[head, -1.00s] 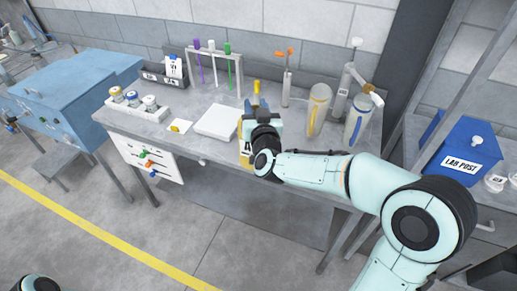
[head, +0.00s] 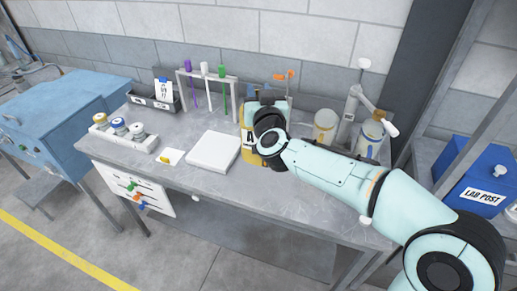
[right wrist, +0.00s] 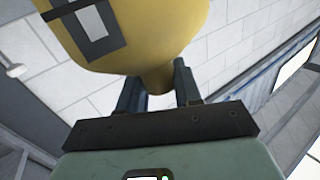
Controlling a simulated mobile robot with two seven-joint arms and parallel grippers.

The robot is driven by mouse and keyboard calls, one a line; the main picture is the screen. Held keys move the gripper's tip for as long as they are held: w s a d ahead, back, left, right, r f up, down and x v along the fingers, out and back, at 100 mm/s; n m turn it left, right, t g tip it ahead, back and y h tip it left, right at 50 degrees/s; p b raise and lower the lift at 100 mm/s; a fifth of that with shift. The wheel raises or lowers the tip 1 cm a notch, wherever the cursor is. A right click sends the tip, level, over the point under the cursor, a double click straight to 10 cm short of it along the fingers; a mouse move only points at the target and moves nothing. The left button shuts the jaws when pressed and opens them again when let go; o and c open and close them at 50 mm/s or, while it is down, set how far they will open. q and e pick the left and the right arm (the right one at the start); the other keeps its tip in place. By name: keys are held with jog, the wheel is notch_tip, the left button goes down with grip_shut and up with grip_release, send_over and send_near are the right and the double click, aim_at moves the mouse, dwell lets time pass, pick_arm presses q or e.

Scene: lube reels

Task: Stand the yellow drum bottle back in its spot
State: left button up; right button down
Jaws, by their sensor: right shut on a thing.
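The yellow drum bottle (head: 247,146) shows in part in the head view, behind my right gripper (head: 268,108) and just right of the white pad. In the right wrist view the yellow bottle (right wrist: 152,32) fills the upper middle, with a dark label panel. Its narrow end sits between the fingers of my right gripper (right wrist: 159,84), which is shut on it. I cannot tell whether the bottle's base touches the bench. My left gripper is out of view.
On the grey bench (head: 300,187), a pale bottle (head: 325,124) and a blue-striped bottle (head: 369,140) stand to the right. A rack (head: 234,95) with coloured sticks stands behind, and a white pad (head: 213,152) lies left. The front right of the bench is clear.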

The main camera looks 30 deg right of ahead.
jog(key=b, duration=0.2)
send_over(248, 138)
jog(key=d, duration=0.4)
notch_tip(248, 138, down, 8)
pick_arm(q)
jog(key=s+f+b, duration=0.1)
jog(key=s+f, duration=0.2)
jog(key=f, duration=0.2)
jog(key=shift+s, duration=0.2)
pick_arm(e)
jog(key=shift+w+f, duration=0.2)
jog(key=shift+f, duration=1.25)
jog(key=shift+w+f, duration=0.2)
jog(key=shift+f, duration=1.25)
jog(key=shift+f, duration=0.15)
jog(key=c, duration=1.1)
grip_release()
jog(key=shift+f+b, duration=0.15)
jog(key=shift+b, duration=0.15)
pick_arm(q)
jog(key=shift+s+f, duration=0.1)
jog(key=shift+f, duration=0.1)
pick_arm(e)
jog(key=o, duration=0.3)
